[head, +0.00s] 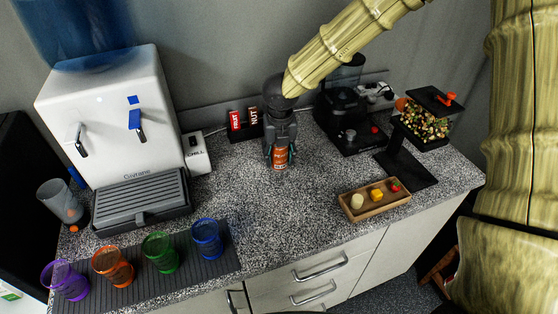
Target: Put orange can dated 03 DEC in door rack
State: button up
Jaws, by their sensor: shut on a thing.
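An orange can (280,156) with a pale top and bottom edge stands upright at the middle of the speckled counter. My gripper (280,148) comes down over it from above, and its dark fingers are shut on the can's sides. The bottom of the can is at or very near the counter; I cannot tell whether it touches. The date on the can is too small to read, and the fingers hide part of it. I cannot make out a door rack in this view.
A white water dispenser (112,115) stands at the left, with several coloured cups on a ridged mat (185,262) in front. A wooden tray (365,211), a black coffee machine (350,115) and a dispenser of mixed pieces (424,122) are at the right. The counter's front middle is clear.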

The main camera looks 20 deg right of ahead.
aim_at(279, 163)
notch_tip(279, 163, down, 4)
jog(key=shift+r+p, duration=0.2)
jog(key=shift+p, duration=0.2)
jog(key=o, duration=1.3)
jog(key=shift+f, duration=0.1)
